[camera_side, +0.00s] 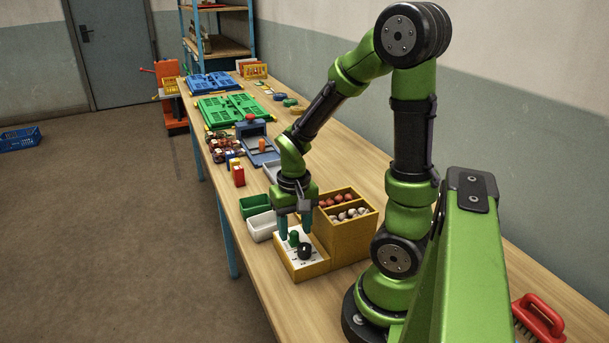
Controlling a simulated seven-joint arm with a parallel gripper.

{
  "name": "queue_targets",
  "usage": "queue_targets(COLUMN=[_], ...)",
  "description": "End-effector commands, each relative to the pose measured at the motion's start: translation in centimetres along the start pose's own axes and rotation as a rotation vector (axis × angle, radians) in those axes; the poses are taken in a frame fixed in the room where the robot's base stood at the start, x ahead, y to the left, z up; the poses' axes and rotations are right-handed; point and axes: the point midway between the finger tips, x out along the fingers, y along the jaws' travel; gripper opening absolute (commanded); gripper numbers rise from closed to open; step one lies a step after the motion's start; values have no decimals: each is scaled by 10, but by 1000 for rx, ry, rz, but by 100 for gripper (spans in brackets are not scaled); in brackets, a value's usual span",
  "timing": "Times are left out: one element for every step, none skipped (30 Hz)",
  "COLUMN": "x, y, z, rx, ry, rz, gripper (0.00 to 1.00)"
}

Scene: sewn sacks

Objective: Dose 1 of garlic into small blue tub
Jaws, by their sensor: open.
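My gripper (295,232) is open and points down over the white-topped wooden block (310,268). Its fingertips are close to a green peg or knob (293,239); I cannot tell whether they touch it. A black knob (304,251) stands beside it on the block. Pale bulbs that look like garlic (350,214) lie in the nearer compartment of a wooden box (352,239) just right of my gripper. Reddish bulbs (335,200) lie in the farther compartment. I cannot make out a small blue tub; a green tub (255,207) and a white tub (262,227) stand left of my gripper.
Beyond the tubs are small red and yellow packets (238,174) and a blue-grey device (260,148). Green (231,109) and blue (210,84) crates lie farther along the table. A red-handled brush (539,318) is at the near right. The table front left of the block is bare.

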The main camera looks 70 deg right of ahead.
Motion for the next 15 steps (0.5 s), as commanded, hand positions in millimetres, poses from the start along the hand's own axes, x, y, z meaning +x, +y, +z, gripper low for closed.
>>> queue_targets(x=[-8,-13,-21,-28,-35,-44,-52,-59,-69,-77,-84,-94,-101,-108,-117], y=[-1,-1,-1,-1,-1,-1,-1,-1,-1,-1,-1,0,0,0,0], z=[-1,-1,-1,-1,-2,-1,-1,-1,-1,-1,-1,-1,-1,-1,-1], rx=[-1,-2,0,-1,-1,-1,-1,-1,-1,-1,0,-1,0,0,0], ry=[7,8,9,9,10,10,10,10,10,10,9,9,9,9,8], rz=[-4,-4,-5,-4,-6,-5,-6,-5,-5,-5,-5,-4,-4,-4,-4], gripper=[48,48,48,48,48,48,48,48,48,48,48,48,48,48,48])
